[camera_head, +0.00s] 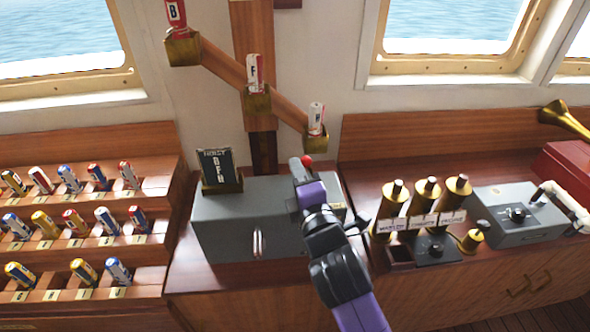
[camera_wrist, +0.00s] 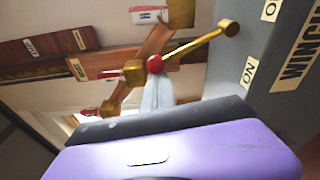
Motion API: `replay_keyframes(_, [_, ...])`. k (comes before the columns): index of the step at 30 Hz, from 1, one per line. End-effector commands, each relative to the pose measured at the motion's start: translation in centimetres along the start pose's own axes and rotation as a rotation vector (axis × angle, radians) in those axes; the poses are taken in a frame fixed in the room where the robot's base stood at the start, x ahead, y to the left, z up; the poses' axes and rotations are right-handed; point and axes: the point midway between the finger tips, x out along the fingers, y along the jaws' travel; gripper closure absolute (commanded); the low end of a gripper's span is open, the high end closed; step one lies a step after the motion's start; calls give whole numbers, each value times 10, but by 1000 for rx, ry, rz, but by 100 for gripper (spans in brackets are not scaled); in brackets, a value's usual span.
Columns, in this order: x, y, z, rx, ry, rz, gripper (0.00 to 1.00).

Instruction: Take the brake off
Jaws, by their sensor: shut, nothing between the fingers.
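A lever with a thin brass rod (camera_wrist: 192,46) and a red ball knob (camera_wrist: 155,64) juts from the side of a grey box (camera_wrist: 235,95). The box carries "WINCH" lettering and small white "ON" labels, partly cut off. In the head view the red knob (camera_head: 307,160) shows just beyond my gripper (camera_head: 300,170), above the grey box (camera_head: 215,222). My gripper is shut and empty. Its grey fingertip (camera_wrist: 157,92) is right beside the knob in the wrist view; I cannot tell whether they touch. In the head view my arm hides the rod and part of the box.
A card (camera_head: 216,165) stands in a holder on the box. Brass cylinders (camera_head: 425,195) and another grey box (camera_head: 520,215) stand to the right. Racks of coloured rolls (camera_head: 75,225) fill the left. A slanted wooden bar (camera_head: 220,62) with brass cups is on the wall.

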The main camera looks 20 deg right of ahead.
Motion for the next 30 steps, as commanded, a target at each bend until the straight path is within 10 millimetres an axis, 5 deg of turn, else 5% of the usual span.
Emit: replay_keyframes(30, [-12, 6, 79, 738, -4, 109, 100])
